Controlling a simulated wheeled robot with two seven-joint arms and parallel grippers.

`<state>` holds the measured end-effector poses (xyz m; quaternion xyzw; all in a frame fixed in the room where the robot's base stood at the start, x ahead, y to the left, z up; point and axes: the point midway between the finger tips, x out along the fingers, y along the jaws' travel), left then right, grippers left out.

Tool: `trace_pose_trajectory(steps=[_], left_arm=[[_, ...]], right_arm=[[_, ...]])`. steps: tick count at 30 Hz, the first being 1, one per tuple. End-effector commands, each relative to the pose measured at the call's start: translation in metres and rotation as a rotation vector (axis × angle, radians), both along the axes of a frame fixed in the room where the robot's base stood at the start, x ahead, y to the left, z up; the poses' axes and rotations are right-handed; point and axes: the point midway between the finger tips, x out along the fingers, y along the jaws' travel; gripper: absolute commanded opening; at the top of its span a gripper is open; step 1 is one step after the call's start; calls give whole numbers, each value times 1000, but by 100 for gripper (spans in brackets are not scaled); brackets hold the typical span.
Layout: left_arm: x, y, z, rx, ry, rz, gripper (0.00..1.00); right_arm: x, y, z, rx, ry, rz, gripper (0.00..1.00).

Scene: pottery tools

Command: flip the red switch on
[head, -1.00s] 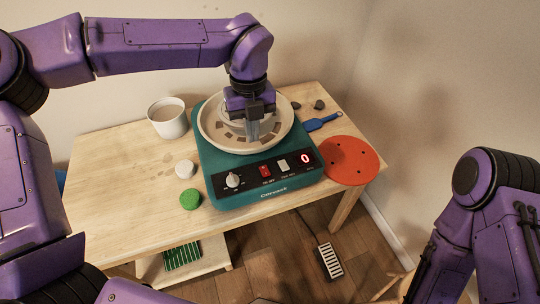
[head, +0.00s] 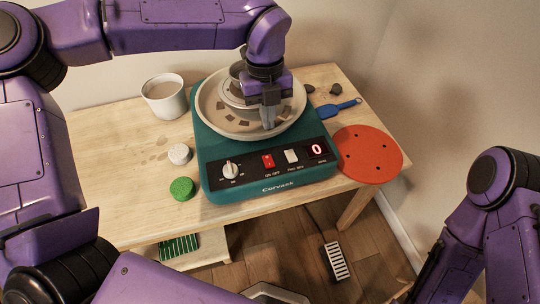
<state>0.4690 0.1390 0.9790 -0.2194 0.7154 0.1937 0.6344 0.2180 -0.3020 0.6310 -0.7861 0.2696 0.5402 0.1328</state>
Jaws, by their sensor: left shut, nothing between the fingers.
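The red switch (head: 268,161) sits on the black front panel of the teal pottery wheel (head: 218,185), between a white knob (head: 230,170) and a white switch (head: 291,156). A display (head: 317,149) at the panel's right end glows with a red 0. My left gripper (head: 268,124) is shut and empty, pointing down over the front part of the wheel's round pan (head: 214,112), behind and above the red switch. It looks apart from the switch. My right gripper is out of view; only my right arm shows at the lower right.
A white cup (head: 165,98) stands at the back left of the wooden table (head: 110,190). A white disc (head: 179,154) and a green disc (head: 182,188) lie left of the wheel. A red round bat (head: 368,155) and a blue tool (head: 338,110) lie right. A pedal (head: 336,261) is on the floor.

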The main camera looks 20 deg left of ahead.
Motion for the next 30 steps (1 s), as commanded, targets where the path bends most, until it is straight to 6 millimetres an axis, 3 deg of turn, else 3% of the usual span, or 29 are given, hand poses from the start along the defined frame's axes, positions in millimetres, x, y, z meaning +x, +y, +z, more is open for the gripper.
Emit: trace_pose_trajectory(steps=[12,18,23,30], left_arm=[[-10,-6,-86,1,5,-1,0],[-13,-8,-118,0,3,-1,0],[-14,-9,-129,0,1,0,0],[-14,-9,-131,1,1,0,0]], right_arm=[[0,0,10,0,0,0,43],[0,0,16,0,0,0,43],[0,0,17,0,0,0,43],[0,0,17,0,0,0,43]])
